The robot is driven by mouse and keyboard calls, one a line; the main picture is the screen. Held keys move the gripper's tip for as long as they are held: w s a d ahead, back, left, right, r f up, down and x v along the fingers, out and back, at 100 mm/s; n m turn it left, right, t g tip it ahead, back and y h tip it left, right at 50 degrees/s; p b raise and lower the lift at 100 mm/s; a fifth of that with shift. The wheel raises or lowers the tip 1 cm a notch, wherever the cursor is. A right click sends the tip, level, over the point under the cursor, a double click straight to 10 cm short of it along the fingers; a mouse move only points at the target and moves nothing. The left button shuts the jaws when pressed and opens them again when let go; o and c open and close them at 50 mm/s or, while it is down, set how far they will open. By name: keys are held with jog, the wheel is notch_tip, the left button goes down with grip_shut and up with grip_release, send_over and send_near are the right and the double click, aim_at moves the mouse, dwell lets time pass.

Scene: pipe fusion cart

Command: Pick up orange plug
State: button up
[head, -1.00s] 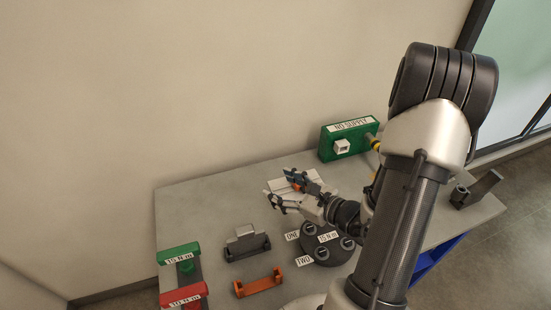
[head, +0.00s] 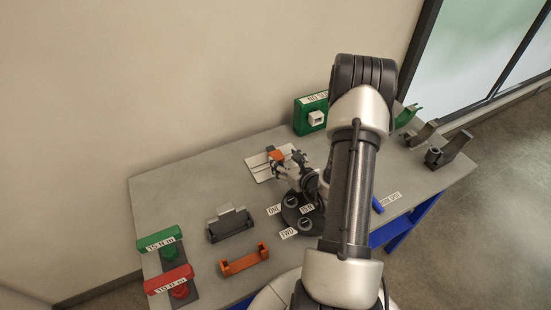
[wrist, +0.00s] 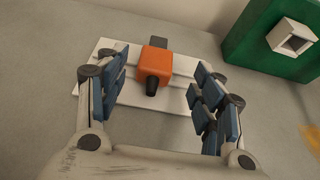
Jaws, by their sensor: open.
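The orange plug (wrist: 155,66) lies on a white plate (wrist: 180,98), with a dark end at the back and a dark stub facing my gripper. In the head view the plug (head: 277,154) is partly hidden by my gripper (head: 287,163). In the wrist view my gripper (wrist: 158,84) is open, its blue-padded fingers spread on either side of the plug's line. The plug shows between and just beyond the fingers, with no visible contact. The gripper looks empty.
A green box (head: 310,115) with a white socket stands behind the plate. A dark round base (head: 303,222) with labels is close in front of my arm. A grey holder (head: 230,222), an orange holder (head: 244,260) and green and red labelled stands (head: 160,238) are at left.

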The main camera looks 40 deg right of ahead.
aim_at(277, 155)
jog(key=x, duration=0.2)
jog(key=b+x, duration=0.1)
jog(key=x, duration=0.2)
jog(key=shift+w+a+f, duration=0.15)
jog(key=shift+w, duration=0.15)
jog(key=shift+c, duration=0.6)
jog(key=c, duration=1.1)
